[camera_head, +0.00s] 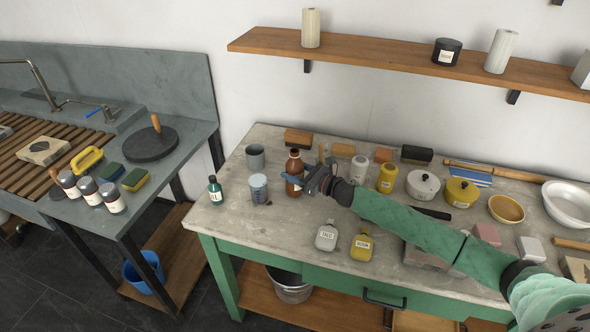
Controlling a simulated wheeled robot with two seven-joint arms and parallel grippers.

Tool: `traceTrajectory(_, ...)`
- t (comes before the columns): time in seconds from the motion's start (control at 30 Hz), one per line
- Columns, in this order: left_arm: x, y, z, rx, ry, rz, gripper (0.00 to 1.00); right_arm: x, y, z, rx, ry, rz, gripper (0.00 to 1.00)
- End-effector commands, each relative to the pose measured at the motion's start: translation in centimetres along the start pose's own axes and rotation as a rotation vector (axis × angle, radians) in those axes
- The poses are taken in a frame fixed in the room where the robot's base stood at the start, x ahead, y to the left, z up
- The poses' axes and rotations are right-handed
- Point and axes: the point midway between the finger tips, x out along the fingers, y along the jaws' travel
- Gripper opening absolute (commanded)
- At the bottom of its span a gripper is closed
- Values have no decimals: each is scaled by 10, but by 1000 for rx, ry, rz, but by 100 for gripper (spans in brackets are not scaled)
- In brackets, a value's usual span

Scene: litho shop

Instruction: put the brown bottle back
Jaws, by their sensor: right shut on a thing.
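The brown bottle (294,168) stands upright at the left part of the green-framed worktable (222,212). My right arm reaches in from the right, and my right gripper (296,183) is shut on the bottle's lower body, hiding part of it. I cannot tell whether the bottle's base touches the tabletop. My left gripper is not in view.
A grey bottle (327,236) and a yellow bottle (362,244) stand in front. A wall shelf (390,63) hangs above. The front left tabletop is clear.

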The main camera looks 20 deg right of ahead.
Motion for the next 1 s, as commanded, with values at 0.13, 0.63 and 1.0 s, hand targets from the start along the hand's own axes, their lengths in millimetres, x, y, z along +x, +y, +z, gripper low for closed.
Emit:
traceTrajectory(0.13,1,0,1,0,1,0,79,0,0,-1,0,-1,0,20)
traceTrajectory(0.63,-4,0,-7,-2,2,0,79,0,0,-4,0,0,0,74)
traceTrajectory(1.0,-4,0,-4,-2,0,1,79,0,0,-3,1,0,0,76)
